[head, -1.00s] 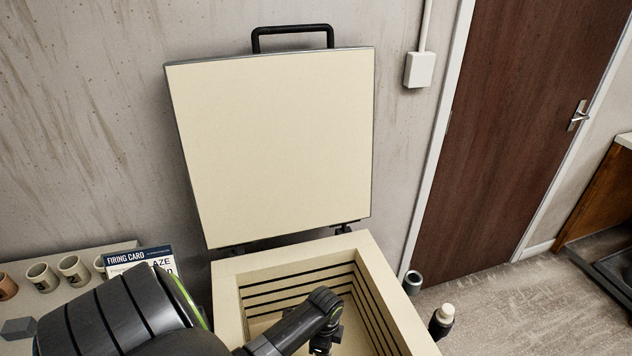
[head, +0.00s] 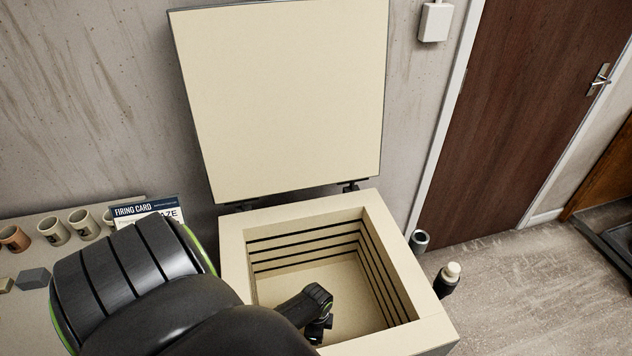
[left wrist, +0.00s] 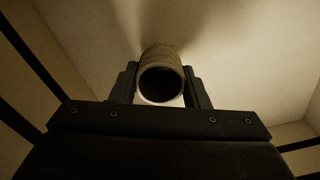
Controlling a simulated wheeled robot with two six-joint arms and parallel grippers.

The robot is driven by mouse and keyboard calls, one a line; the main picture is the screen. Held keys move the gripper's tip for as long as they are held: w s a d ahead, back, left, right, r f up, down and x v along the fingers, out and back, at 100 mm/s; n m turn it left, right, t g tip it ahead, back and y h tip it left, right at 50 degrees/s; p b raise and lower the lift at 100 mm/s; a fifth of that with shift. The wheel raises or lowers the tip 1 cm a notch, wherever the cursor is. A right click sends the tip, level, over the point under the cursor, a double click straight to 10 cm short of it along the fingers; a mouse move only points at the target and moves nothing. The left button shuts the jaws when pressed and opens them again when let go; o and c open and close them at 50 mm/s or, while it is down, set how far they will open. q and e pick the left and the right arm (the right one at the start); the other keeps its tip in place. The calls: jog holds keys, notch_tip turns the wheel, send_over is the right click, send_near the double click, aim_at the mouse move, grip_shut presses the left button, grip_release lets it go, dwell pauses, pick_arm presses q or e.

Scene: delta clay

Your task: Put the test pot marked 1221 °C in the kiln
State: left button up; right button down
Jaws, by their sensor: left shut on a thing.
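The kiln (head: 404,338) is a pale square box with its lid (head: 290,95) raised against the wall. My left arm reaches over the front wall, and my left gripper (head: 318,328) is inside the chamber, partly hidden by my arm. In the left wrist view, my left gripper (left wrist: 160,88) is shut on a small round pot (left wrist: 160,58), with its dark open mouth facing the camera. The pale kiln floor is beyond it; I cannot tell whether the pot touches it. No marking is readable on the held pot. My right gripper is not in view.
At left, a shelf (head: 28,258) holds several small pots (head: 53,231), grey blocks (head: 34,278) and a firing card (head: 146,212), partly hidden by my arm. A grey cylinder (head: 419,241) and a dark cylinder with a pale top (head: 447,279) stand beside the kiln's right side.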

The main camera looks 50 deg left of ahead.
pick_arm(q)
jog(key=shift+f, duration=1.1)
jog(key=shift+f+b, duration=0.15)
jog(key=shift+b, duration=0.15)
jog(key=o, duration=1)
jog(key=shift+r+p, duration=0.3)
jog(key=shift+r, duration=0.3)
jog(key=shift+r+p, duration=1.15)
jog(key=shift+r, duration=4.4)
